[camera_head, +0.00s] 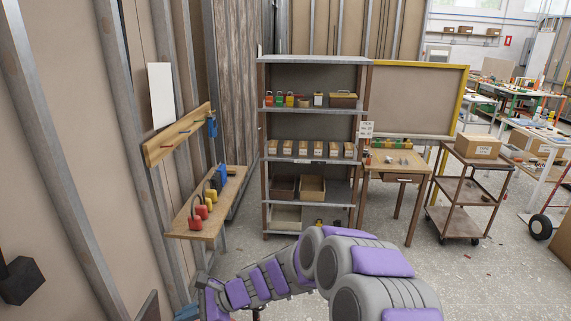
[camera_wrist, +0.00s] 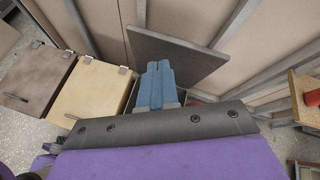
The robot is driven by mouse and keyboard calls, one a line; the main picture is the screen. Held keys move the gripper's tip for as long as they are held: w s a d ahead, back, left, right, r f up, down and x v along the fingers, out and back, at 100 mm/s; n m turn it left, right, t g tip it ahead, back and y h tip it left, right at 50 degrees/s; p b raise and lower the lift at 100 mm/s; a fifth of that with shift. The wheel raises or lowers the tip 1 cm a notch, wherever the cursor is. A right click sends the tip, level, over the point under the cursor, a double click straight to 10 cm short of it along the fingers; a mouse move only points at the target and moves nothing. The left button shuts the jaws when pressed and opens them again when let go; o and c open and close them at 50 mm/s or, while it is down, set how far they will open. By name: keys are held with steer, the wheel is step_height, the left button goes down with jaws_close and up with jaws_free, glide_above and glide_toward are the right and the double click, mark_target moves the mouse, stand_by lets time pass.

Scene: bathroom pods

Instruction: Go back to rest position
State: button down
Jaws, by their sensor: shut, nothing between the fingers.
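My gripper shows in the wrist view (camera_wrist: 157,82) with its two blue fingers side by side and touching, with nothing between them. Behind the fingers is a dark grey flat panel (camera_wrist: 178,52), tilted; I cannot tell whether they touch it. In the head view my grey and purple arm reaches from the bottom right to the lower left. The blue tip of my gripper (camera_head: 187,313) shows at the bottom edge there, below the wall bench, and is partly cut off by the frame.
A wall bench (camera_head: 228,190) with padlock-like items stands left, above my gripper. A metal shelf unit (camera_head: 312,115) and wooden table (camera_head: 398,172) stand ahead; a cart (camera_head: 463,190) is at right. Brown (camera_wrist: 38,75) and cream (camera_wrist: 98,92) boxes lie left in the wrist view.

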steer(key=s+d+r+n+g+h+b, duration=0.2)
steer(key=s+d+r+n+h, duration=0.25)
steer(key=s+d+n, duration=0.6)
steer(key=s+d+h, duration=0.2)
steer(key=s+d, duration=0.4)
steer(key=d, duration=0.3)
steer(key=s+d+f+n+t+h+b, duration=0.1)
steer(key=s+d+h, duration=0.2)
steer(key=s+d, duration=0.3)
steer(key=s+d+n+h+b, duration=0.1)
steer(key=s+d+h, duration=0.2)
steer(key=d, duration=0.9)
steer(key=s, duration=0.3)
steer(key=shift+s+d+f, duration=0.25)
steer(key=shift+d+f, duration=0.05)
steer(key=shift+d, duration=0.05)
steer(key=shift+n, duration=0.25)
